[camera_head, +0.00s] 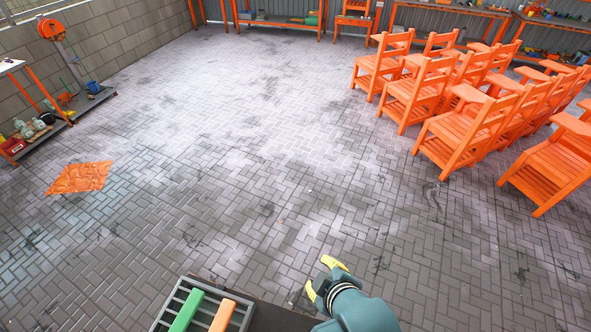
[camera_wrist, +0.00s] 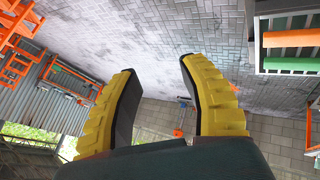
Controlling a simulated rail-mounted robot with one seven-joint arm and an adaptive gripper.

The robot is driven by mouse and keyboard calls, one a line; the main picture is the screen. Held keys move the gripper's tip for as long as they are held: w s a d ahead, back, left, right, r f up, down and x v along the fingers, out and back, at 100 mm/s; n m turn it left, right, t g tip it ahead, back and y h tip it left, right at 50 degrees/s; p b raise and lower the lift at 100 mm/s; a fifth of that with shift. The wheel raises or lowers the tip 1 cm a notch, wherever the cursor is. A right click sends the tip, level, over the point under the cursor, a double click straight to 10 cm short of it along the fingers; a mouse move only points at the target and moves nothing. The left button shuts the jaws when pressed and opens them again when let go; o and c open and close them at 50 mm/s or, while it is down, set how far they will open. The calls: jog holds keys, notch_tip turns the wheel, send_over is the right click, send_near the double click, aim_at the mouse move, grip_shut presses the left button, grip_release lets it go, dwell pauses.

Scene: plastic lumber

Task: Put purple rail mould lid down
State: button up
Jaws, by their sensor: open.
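My gripper (camera_head: 323,278) is at the bottom of the head view, over the paved floor just right of a grey slatted rack. Its yellow fingers are apart and empty; they also show in the wrist view (camera_wrist: 160,95) with only floor and wall between them. I see no purple rail mould lid in either view. A green bar (camera_head: 187,311) and an orange bar (camera_head: 222,316) lie on the grey rack (camera_head: 168,312); both bars also show at the upper right of the wrist view.
Several orange chairs (camera_head: 465,125) stand in rows at the right. An orange sheet (camera_head: 80,178) lies on the floor at the left. A shelf (camera_head: 40,138) with bottles stands against the left wall. Orange-framed benches line the back. The middle floor is clear.

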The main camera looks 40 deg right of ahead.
jog(key=w+a+r+m+t, duration=0.1)
jog(key=w+a+r+t, duration=0.2)
jog(key=r, duration=0.6)
jog(key=w+a+r+m+t, duration=0.1)
jog(key=w+a+r+t, duration=0.25)
jog(key=r, duration=0.45)
jog(key=w+a+r+t, duration=0.3)
jog(key=w+r, duration=0.1)
jog(key=r, duration=0.5)
jog(key=s+a+r+m+t+y, duration=0.2)
jog(key=a+r+t, duration=0.3)
jog(key=r, duration=0.8)
jog(key=shift+s+a+r+y, duration=0.25)
jog(key=shift+s+a+y, duration=0.15)
jog(key=shift+s+a, duration=0.2)
notch_tip(320, 180, up, 11)
jog(key=p, duration=1.1)
jog(key=shift+r, duration=0.15)
jog(key=shift+d+m, duration=0.25)
jog(key=shift+m, duration=0.05)
